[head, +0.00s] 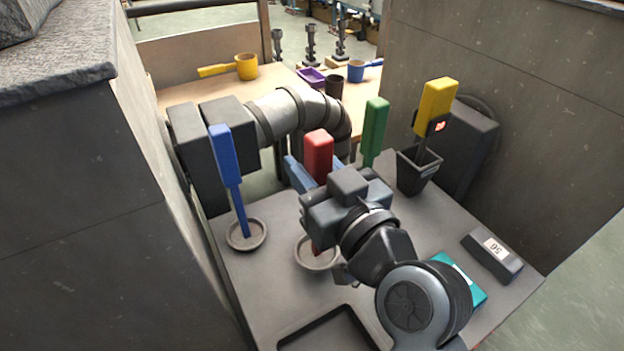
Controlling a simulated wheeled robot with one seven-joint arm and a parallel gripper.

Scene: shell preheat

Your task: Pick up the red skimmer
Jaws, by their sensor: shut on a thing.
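The red skimmer (318,150) stands upright, its red handle showing above my gripper (311,177). My gripper is shut on the handle; my wrist covers the middle of the skimmer. A bit of red shows lower down, at the round grey dish (302,258) below it. I cannot tell whether the skimmer's lower end touches the dish.
A blue-handled tool (227,165) leans in another round dish (245,235) on the left. A green-handled tool (375,130) stands behind. A yellow-handled tool (436,105) is in a dark bin (417,172). A teal box (462,278) and a grey block (492,256) lie right. Walls flank both sides.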

